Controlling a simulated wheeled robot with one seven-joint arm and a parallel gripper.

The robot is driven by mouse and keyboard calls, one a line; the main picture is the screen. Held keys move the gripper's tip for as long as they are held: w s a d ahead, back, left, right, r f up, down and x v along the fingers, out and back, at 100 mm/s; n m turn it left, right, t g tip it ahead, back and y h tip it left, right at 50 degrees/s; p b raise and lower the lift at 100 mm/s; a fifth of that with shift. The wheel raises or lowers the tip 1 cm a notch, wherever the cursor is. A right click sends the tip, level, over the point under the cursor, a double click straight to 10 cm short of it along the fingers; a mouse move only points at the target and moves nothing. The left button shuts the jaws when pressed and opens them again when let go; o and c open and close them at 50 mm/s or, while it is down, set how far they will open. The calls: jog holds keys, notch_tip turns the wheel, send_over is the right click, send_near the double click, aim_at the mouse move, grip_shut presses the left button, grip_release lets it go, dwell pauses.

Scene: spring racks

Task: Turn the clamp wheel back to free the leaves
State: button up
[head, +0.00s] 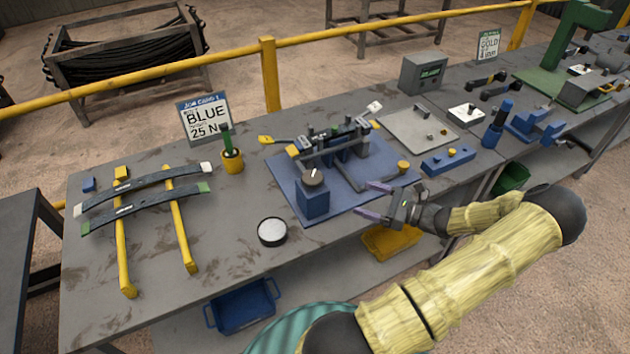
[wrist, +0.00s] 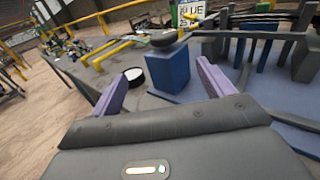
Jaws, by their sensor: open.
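The clamp wheel (head: 314,178) is a dark round knob with a pale mark, on top of a blue block (head: 313,201) at the front left of the blue fixture plate (head: 290,190). The wheel also shows in the wrist view (wrist: 165,38), ahead of my gripper. The dark leaves (head: 335,146) sit in the clamp fixture behind the wheel; part of them is hidden by its posts. My gripper (head: 374,198), with two purple fingers, is open and empty to the right of the wheel, apart from it. In the wrist view the gripper (wrist: 160,85) points toward the blue block.
Two curved leaves (head: 145,190) lie across yellow rails at the left. A round white-topped tin (head: 272,232) stands near the front edge. A yellow pot (head: 232,160) and a BLUE 25 N card (head: 205,118) stand behind. A blue block with knobs (head: 447,161) lies to the right.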

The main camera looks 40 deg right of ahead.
jog(key=shift+s+d, duration=0.2)
jog(key=shift+d, duration=0.1)
jog(key=p, duration=0.5)
send_near(315, 177)
jog(key=x, duration=0.9)
jog(key=shift+a+f, duration=0.1)
jog(key=shift+f, duration=0.15)
jog(key=shift+w+a+f, duration=0.1)
jog(key=shift+w+a, duration=0.15)
jog(key=shift+w, duration=0.2)
jog(key=c, duration=1)
